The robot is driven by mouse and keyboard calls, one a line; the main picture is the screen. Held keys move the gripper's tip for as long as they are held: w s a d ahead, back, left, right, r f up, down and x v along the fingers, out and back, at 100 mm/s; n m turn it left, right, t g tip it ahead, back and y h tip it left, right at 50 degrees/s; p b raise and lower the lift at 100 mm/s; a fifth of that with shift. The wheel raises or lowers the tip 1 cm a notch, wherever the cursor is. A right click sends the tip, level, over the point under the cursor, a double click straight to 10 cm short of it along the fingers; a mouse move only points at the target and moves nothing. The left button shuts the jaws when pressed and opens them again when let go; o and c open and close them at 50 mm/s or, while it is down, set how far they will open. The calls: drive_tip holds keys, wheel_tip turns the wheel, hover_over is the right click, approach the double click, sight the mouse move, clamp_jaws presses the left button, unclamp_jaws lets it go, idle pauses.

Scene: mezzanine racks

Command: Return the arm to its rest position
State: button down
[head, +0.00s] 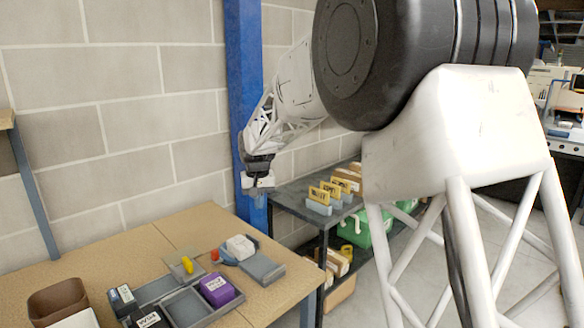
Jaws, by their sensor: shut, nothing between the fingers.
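My gripper (257,192) hangs at the end of my white arm, in front of the blue post and above the far right end of the brown table (60,257). Its fingers are small in the head view and point down. It is shut with nothing in it, and it is apart from the table top and the objects on it. A large black joint and white frame of mine fill the upper right and hide part of the room behind.
A grey tray (188,307) holds a purple box (217,290). Dark boxes, a yellow item (187,264), a white object (240,247) and a brown bin (57,299) are nearby. A dark shelf (318,222) with yellow signs (318,196) stands behind; the blue post (243,60) rises beside my gripper.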

drive_tip(key=s+d+r+m+t, duration=0.1)
drive_tip(key=s+d+r, duration=0.3)
drive_tip(key=s+d, duration=0.6)
drive_tip(key=s+d+r, duration=0.4)
drive_tip(key=s+d, duration=0.5)
drive_tip(key=s, duration=0.4)
drive_tip(key=s+d+f, duration=0.2)
drive_tip(key=s+d, duration=0.1)
drive_tip(key=s, duration=0.6)
drive_tip(key=s+d+f+m, duration=0.1)
drive_tip(key=s+d+f, duration=0.1)
drive_tip(key=s, duration=0.7)
drive_tip(key=s+d+f+t, duration=0.1)
drive_tip(key=s+d, duration=0.3)
drive_tip(key=s, duration=0.5)
drive_tip(key=shift+d+f+m, duration=0.3)
drive_tip(key=shift+d+f, duration=0.1)
drive_tip(key=shift+f, duration=0.25)
